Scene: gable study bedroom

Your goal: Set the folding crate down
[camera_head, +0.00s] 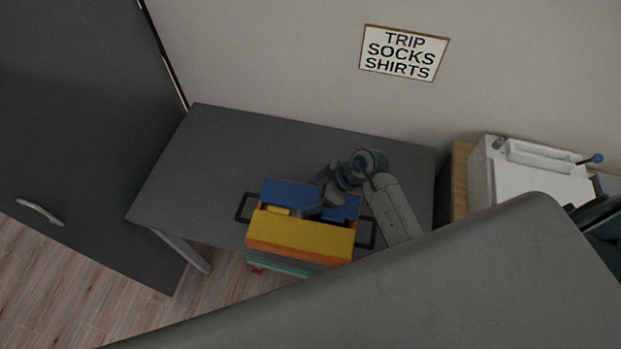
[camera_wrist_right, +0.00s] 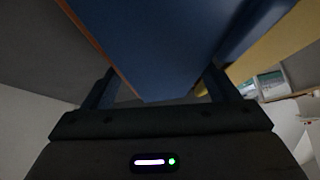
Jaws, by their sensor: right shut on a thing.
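The folding crate (camera_head: 300,235) shows in the head view at the table's front edge. It has blue and yellow top panels, an orange rim and a dark loop handle on each side. My right gripper (camera_head: 318,203) reaches it from above and is shut on it near the middle of its top. In the right wrist view a blue panel of the crate (camera_wrist_right: 165,45) with an orange edge lies between the fingers, and a yellow panel is to the right. Whether the crate touches the table is unclear.
The dark grey table (camera_head: 215,160) is bare to the left of and behind the crate. A dark door panel (camera_head: 75,110) with a handle stands at left. A white appliance (camera_head: 525,180) stands at right. A sign (camera_head: 403,53) hangs on the wall. Wood floor shows below.

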